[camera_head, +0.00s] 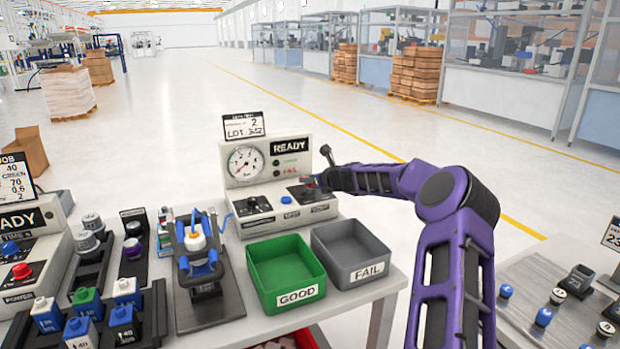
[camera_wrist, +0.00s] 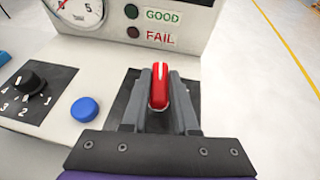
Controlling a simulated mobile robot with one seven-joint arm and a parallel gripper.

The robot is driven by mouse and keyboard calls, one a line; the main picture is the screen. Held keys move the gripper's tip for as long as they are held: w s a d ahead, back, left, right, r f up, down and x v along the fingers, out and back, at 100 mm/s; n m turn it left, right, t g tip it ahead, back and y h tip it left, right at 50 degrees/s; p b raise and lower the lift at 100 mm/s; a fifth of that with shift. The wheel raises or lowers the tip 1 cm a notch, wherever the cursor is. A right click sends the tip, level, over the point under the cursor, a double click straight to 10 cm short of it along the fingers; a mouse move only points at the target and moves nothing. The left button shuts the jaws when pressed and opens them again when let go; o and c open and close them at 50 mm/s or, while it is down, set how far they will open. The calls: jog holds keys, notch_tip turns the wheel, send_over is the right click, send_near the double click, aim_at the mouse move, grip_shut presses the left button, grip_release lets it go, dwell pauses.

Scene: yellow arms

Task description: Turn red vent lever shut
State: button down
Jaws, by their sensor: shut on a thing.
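The red vent lever (camera_wrist: 158,88) stands on a dark plate at the right of the test station's sloped front panel. In the wrist view its handle shows a white line along its top and points away from me toward the station's upright face. My gripper (camera_wrist: 159,98) is shut on the lever, with one grey finger on each side of it. In the head view my gripper (camera_head: 314,182) reaches the panel's right end from the right, and only a little red shows there. The lever's pivot is hidden.
The station (camera_head: 268,165) has a gauge (camera_head: 245,163), a READY display, GOOD and FAIL lamps, a black knob (camera_wrist: 33,82) and a blue button (camera_wrist: 85,107). A green GOOD bin (camera_head: 285,272) and grey FAIL bin (camera_head: 351,253) stand in front. A clamp fixture (camera_head: 200,255) is left.

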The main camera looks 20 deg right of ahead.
jog(key=shift+r+n+g+y+p, duration=0.35)
jog(key=shift+n+y+p, duration=0.6)
jog(key=shift+p, duration=0.2)
jog(key=n+y+p, duration=0.1)
jog(key=n+g+y+p, duration=0.1)
jog(key=n+y+p, duration=0.1)
jog(key=shift+a+f+g, duration=0.1)
jog(key=shift+f+g, duration=0.15)
jog(key=shift+a+n+g+y+p, duration=0.1)
jog(key=shift+n+g+y+p, duration=0.3)
jog(key=shift+n+y+p, duration=0.25)
jog(key=c, duration=0.7)
grip_release()
jog(key=shift+f, duration=0.1)
jog(key=v, duration=1.7)
jog(key=shift+s+d, duration=0.15)
jog(key=shift+d, duration=0.1)
